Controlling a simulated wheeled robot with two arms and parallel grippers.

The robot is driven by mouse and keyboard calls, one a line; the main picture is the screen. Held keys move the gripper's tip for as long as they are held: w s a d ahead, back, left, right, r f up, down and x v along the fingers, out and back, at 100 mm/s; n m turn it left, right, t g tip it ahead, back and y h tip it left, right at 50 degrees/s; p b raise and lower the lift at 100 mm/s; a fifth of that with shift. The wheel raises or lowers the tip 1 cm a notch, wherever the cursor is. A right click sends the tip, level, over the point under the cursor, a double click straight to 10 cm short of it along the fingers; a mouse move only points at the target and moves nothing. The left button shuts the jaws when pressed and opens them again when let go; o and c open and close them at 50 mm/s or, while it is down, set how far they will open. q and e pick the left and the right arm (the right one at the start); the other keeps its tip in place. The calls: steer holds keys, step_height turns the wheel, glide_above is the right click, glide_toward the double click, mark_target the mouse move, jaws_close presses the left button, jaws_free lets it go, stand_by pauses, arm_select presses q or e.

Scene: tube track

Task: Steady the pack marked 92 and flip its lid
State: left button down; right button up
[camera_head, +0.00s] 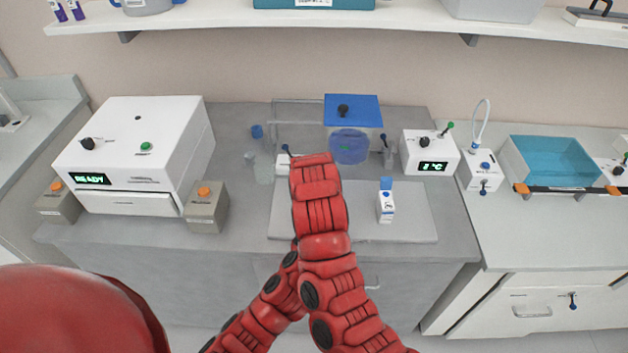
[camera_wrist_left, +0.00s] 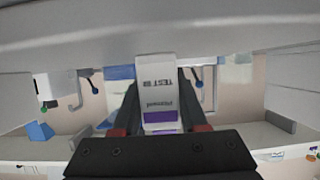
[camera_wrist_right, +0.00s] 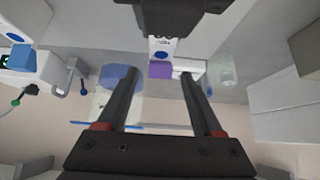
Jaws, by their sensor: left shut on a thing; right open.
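A white pack (camera_wrist_left: 157,78) with a purple band is between the fingers of my left gripper (camera_wrist_left: 160,100), which is shut on it. Its print appears upside down in the left wrist view, and I cannot read the number surely. The pack also shows in the right wrist view (camera_wrist_right: 160,48), under my dark left gripper (camera_wrist_right: 175,18), with its purple end (camera_wrist_right: 160,70) toward my right gripper (camera_wrist_right: 159,77). My right gripper is open, its fingers apart and empty. In the head view my red arms hide both grippers and the held pack.
A white blue-capped carton (camera_head: 386,208) stands on the grey mat (camera_head: 415,228). A small white block (camera_head: 283,165) and clear glassware (camera_head: 263,168) are left of my arms. Behind are a blue-lidded tank (camera_head: 350,148) and a temperature unit (camera_head: 430,150); a READY machine (camera_head: 135,150) stands left.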

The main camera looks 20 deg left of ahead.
steer(key=v, duration=1)
steer(key=shift+w, duration=0.1)
steer(key=w+f+g, duration=0.1)
steer(key=w+f, duration=0.1)
steer(key=f, duration=0.1)
steer(key=w+a+f+g, duration=0.1)
steer(key=w+f, duration=0.1)
steer(key=w+a+f+g, duration=0.1)
steer(key=w+f, duration=0.1)
steer(key=f, duration=0.1)
steer(key=shift+w+f+h, duration=0.3)
steer(key=shift+w+h, duration=0.05)
steer(key=shift+h, duration=0.05)
stand_by(0.4)
jaws_close()
stand_by(0.3)
